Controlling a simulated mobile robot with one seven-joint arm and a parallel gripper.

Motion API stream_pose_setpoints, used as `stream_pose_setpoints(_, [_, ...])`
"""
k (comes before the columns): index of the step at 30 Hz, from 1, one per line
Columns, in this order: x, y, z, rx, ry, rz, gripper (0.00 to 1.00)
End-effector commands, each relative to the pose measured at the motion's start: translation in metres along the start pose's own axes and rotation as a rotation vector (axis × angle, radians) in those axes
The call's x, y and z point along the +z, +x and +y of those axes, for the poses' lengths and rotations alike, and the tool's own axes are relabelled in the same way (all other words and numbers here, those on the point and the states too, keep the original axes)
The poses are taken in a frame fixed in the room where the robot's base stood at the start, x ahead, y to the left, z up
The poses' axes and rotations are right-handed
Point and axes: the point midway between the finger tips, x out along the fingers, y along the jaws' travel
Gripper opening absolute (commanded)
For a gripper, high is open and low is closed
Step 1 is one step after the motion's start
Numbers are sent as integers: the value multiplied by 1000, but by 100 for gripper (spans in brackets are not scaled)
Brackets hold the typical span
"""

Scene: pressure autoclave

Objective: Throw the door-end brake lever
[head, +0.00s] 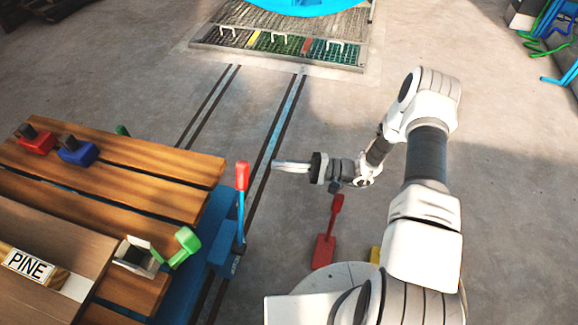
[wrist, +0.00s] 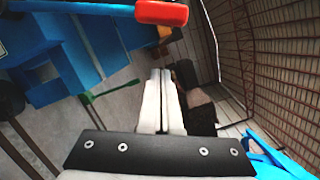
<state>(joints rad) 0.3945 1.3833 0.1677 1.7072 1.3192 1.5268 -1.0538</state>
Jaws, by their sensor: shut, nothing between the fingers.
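A lever with a red grip (head: 242,175) and a blue shaft stands nearly upright on a blue bracket (head: 228,250) at the cart's right side. Its red grip (wrist: 162,12) also shows at the top of the wrist view, with the blue shaft running off to the left. My gripper (head: 277,166) is shut and empty. In the head view its fingertips point left, a little to the right of the red grip and apart from it. In the wrist view the closed fingertips (wrist: 166,73) lie below the grip.
The slatted wooden cart (head: 150,165) carries red and blue clamps, a green lever (head: 183,245) and a PINE label. Floor rails (head: 285,115) run toward a grating (head: 290,45). Open concrete floor lies right of the rails.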

Motion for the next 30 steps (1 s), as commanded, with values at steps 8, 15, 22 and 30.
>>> stream_pose_setpoints(8, [4,57,1,1,2,-3,0])
stream_pose_setpoints(15, [30,62,0,1,2,-1,0])
stream_pose_setpoints(22, [39,63,0,1,0,-1,0])
stream_pose_setpoints(30, [39,63,0,0,0,-1,0])
